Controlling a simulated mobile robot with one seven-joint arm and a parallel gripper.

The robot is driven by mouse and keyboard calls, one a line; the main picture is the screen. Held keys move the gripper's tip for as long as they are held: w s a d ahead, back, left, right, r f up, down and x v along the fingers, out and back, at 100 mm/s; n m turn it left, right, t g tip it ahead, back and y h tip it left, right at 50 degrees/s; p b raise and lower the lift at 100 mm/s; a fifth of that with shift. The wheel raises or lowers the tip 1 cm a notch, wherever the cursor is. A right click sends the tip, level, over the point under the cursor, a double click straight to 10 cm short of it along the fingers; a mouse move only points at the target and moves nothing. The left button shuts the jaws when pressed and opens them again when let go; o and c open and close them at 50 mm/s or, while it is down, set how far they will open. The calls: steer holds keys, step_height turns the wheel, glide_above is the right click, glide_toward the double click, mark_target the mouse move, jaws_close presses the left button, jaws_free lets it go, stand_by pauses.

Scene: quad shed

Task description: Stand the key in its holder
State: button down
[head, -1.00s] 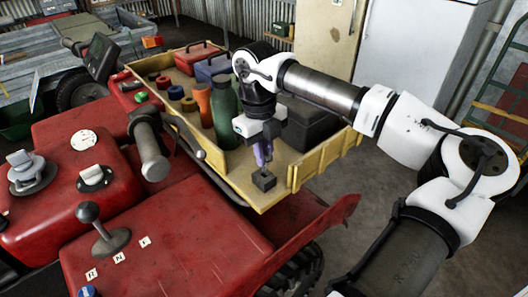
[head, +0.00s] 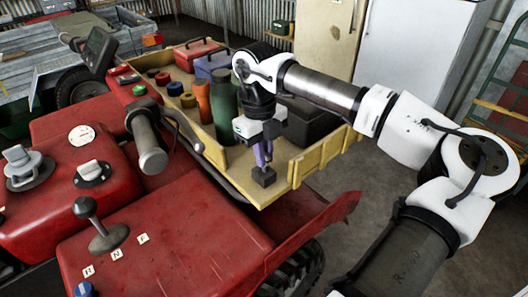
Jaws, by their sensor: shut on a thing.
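My gripper (head: 263,150) points down over the yellow-walled rack at the back of the red quad. It is shut on a small purple key (head: 264,155), which hangs below the jaws. The key is small and partly covered by the fingers. The holder, a small dark block (head: 264,177), sits on the rack floor near its front corner, directly beneath. The key's lower end appears at the block's top; I cannot tell whether it is inside, touching or just above.
A green bottle (head: 226,112) stands close left of my gripper, with an orange cylinder (head: 203,100) beyond. A dark box (head: 306,120) is behind it. The yellow rack wall (head: 325,152) rises to the right. A handlebar grip (head: 149,150) and red bodywork lie left.

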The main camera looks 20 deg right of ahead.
steer(key=shift+f+b, duration=0.75)
steer(key=shift+f, duration=0.2)
steer(key=c, duration=1.4)
jaws_free()
steer(key=shift+r, duration=0.15)
step_height(320, 180, up, 13)
steer(key=w+b, duration=0.1)
steer(key=shift+w+a+r+b, duration=0.2)
steer(key=shift+w+a+b, duration=0.05)
steer(key=shift+b, duration=0.05)
